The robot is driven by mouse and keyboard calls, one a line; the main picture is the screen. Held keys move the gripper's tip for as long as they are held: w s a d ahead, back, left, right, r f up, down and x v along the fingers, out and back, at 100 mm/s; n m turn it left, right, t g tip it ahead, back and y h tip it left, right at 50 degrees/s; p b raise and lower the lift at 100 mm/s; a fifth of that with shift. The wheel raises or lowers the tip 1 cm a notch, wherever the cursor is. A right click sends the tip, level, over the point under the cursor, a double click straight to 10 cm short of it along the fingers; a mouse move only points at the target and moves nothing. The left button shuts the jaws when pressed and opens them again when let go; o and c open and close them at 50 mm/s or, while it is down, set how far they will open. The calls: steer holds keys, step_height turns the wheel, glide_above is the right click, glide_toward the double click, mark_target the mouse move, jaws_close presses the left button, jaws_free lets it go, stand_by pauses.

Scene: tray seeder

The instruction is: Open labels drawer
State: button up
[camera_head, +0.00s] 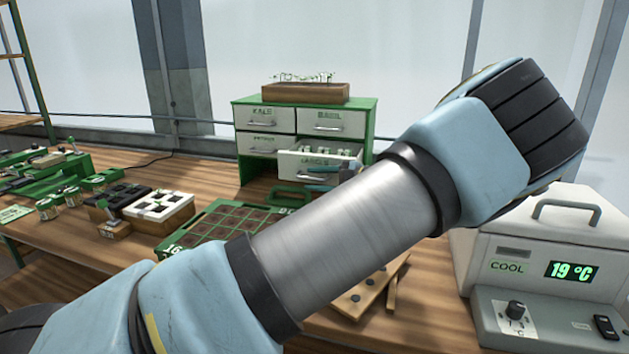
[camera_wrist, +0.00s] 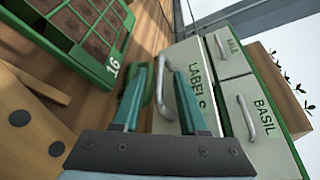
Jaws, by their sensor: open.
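The labels drawer (camera_head: 297,161) is the lower right drawer of a green and white cabinet (camera_head: 369,120). In the head view it stands pulled out, with pale items showing inside. In the wrist view its front (camera_wrist: 194,84) carries the word LABELS, and its pale handle (camera_wrist: 161,92) shows between my fingers. My gripper (camera_wrist: 161,72) is open, with one teal finger on either side of the handle; I cannot tell whether they touch it. In the head view my gripper (camera_head: 320,179) is at the drawer front, partly hidden behind my arm.
The Kale (camera_head: 264,118) and Basil (camera_head: 325,121) drawers are shut. A wooden box with seedlings (camera_head: 305,92) sits on top of the cabinet. A green seed tray (camera_head: 222,207) lies in front, and a white cooler (camera_head: 545,235) stands at right. My arm covers much of the bench.

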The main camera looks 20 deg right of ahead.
steer(key=b+v, duration=0.2)
steer(key=v, duration=0.8)
steer(key=shift+s+b, duration=0.2)
steer(key=shift+b, duration=0.2)
